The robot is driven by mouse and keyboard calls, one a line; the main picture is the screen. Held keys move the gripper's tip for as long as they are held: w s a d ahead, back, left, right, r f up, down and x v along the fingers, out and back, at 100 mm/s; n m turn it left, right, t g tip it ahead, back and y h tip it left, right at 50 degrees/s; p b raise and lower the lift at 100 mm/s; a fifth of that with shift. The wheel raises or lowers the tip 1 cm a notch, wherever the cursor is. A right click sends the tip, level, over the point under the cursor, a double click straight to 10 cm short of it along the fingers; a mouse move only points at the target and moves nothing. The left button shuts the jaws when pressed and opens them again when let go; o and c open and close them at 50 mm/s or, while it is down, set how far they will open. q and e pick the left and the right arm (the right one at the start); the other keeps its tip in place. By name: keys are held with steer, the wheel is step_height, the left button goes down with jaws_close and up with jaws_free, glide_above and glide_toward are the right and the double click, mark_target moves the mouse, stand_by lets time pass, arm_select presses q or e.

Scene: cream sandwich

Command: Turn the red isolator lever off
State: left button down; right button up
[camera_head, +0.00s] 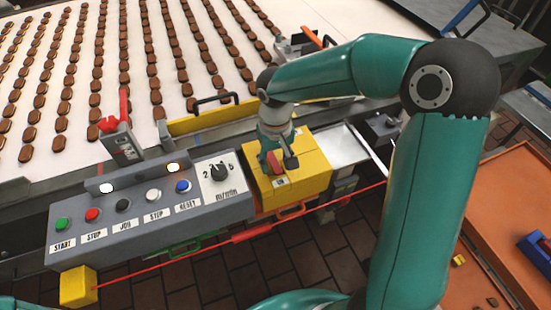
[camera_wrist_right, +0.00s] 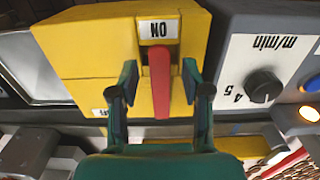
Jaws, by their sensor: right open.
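The red isolator lever (camera_wrist_right: 160,80) is on a yellow box (camera_wrist_right: 85,45). In the right wrist view one end of it lies by the ON label (camera_wrist_right: 158,30); the OFF label (camera_wrist_right: 100,112) is partly hidden behind a finger. My right gripper (camera_wrist_right: 159,84) is open, with one finger on each side of the lever and a gap on both sides. In the head view the gripper (camera_head: 277,160) is over the box (camera_head: 310,170), with part of the lever (camera_head: 273,163) showing beside it. My left gripper is not in view.
A grey control panel (camera_head: 130,225) with buttons and a speed knob (camera_head: 219,172) adjoins the box on the left. A red pull cord (camera_head: 250,234) runs in front. A conveyor (camera_head: 60,165) with brown biscuits lies behind a yellow guard bar (camera_head: 210,117). An orange surface (camera_head: 510,210) is at right.

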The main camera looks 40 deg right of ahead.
jaws_close()
